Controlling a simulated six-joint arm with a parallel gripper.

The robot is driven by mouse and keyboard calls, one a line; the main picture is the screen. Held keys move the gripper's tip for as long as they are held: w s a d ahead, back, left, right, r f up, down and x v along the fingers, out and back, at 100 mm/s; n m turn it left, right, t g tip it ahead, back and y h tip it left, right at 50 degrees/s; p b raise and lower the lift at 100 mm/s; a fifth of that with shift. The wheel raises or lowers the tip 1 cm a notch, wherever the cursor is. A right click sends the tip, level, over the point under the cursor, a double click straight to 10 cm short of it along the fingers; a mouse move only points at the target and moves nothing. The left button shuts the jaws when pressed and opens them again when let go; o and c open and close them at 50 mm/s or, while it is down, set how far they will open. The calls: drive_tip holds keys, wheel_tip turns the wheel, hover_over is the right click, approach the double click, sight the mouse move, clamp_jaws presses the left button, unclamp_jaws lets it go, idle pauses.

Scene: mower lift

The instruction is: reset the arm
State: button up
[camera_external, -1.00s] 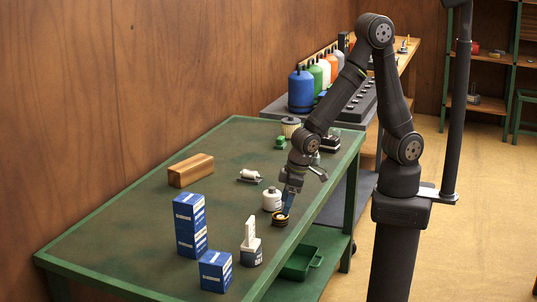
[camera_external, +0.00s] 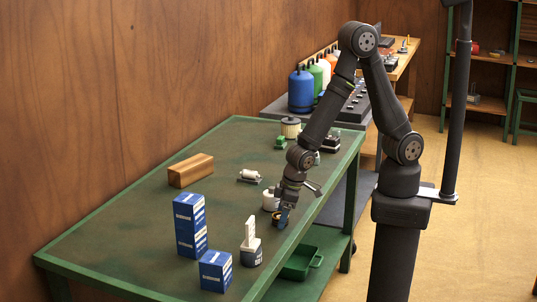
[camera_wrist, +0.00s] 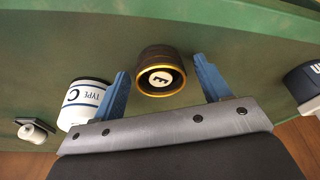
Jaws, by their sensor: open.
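My gripper (camera_external: 281,222) is low over the front edge of the green table (camera_external: 105,232), its jaws pointing down. In the wrist view my gripper (camera_wrist: 161,68) is open, with its two blue fingers apart. A dark round piece with a brass rim and an "E" on its face (camera_wrist: 160,79) shows between the fingertips, with a gap on each side. In the outside view my gripper mostly hides this piece. A white cylinder marked "TYPE C" (camera_wrist: 84,100) stands just left of the left finger; it also shows in the outside view (camera_external: 268,200), partly covered.
Blue boxes (camera_external: 190,225) and a white-and-dark upright item (camera_external: 250,245) stand nearer the camera. A wooden block (camera_external: 190,170) and a small white roller (camera_external: 250,175) lie farther back. Coloured bottles (camera_external: 301,90) stand on the bench behind. The table's left part is clear.

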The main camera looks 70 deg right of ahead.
drive_tip(key=v, duration=1.2)
drive_tip(key=x, duration=1.2)
drive_tip(key=shift+f, duration=0.25)
wheel_tip(320, 180, up, 4)
drive_tip(key=shift+r, duration=0.2)
drive_tip(key=w+d+r, duration=0.2)
drive_tip(key=d+r, duration=0.5)
drive_tip(key=d, duration=0.4)
drive_tip(key=w+d+m+h, duration=0.1)
drive_tip(key=w+d+m, duration=0.3)
drive_tip(key=d, duration=0.6)
drive_tip(key=w+d+m+h, duration=0.1)
drive_tip(key=w+d+m, duration=0.3)
drive_tip(key=w+d, duration=0.4)
drive_tip(key=shift+w+d, duration=0.2)
drive_tip(key=shift+d, duration=1.1)
drive_tip(key=shift+a+r, duration=0.1)
